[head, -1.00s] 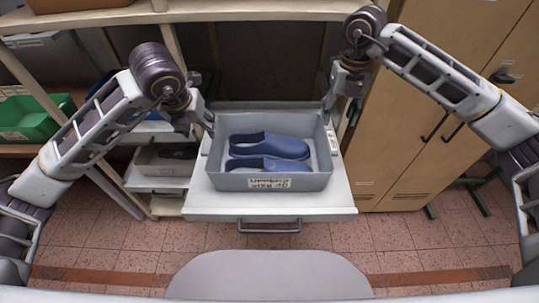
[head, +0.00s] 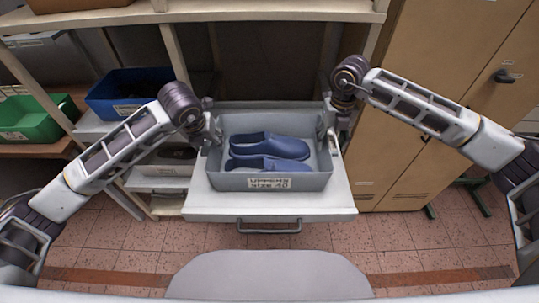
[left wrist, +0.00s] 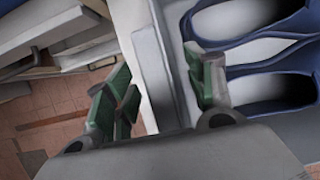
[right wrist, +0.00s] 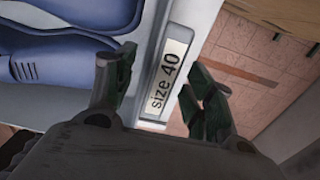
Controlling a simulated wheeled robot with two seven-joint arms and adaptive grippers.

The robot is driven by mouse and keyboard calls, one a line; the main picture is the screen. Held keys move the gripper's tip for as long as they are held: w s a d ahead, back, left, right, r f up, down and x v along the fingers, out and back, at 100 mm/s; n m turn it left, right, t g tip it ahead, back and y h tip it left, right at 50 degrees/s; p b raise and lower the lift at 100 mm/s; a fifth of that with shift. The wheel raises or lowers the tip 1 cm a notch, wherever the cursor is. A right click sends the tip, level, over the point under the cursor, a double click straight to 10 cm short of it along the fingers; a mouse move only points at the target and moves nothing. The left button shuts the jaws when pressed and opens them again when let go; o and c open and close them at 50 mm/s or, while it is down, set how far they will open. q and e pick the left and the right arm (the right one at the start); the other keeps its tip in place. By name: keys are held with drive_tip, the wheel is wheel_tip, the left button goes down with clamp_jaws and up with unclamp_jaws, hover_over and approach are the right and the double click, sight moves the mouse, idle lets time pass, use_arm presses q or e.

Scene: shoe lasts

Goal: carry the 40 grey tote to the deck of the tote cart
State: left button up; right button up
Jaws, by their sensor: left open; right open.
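The size 40 grey tote (head: 232,182) sits on a pulled-out pale shelf (head: 215,207) with a pair of blue shoe lasts (head: 270,145) inside. Its front label reads size 40. My left gripper (head: 213,137) is open at the tote's left wall; in the left wrist view its fingers (left wrist: 163,95) stand on either side of the wall (left wrist: 158,70). My right gripper (head: 332,130) is open at the right wall; in the right wrist view its fingers (right wrist: 160,95) stand on either side of the labelled wall (right wrist: 166,75). I see no tote cart.
A blue bin (head: 118,95) and a green bin (head: 30,118) stand on shelves at the left. Another grey tote (head: 172,157) is low on the left, partly behind my left arm. Tan cabinets (head: 425,100) stand at the right. Tiled floor (head: 400,240) lies in front.

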use_arm(q)
drive_tip(key=shift+f, duration=0.1)
use_arm(e)
drive_tip(key=shift+f, duration=0.15)
use_arm(q)
clamp_jaws()
use_arm(e)
clamp_jaws()
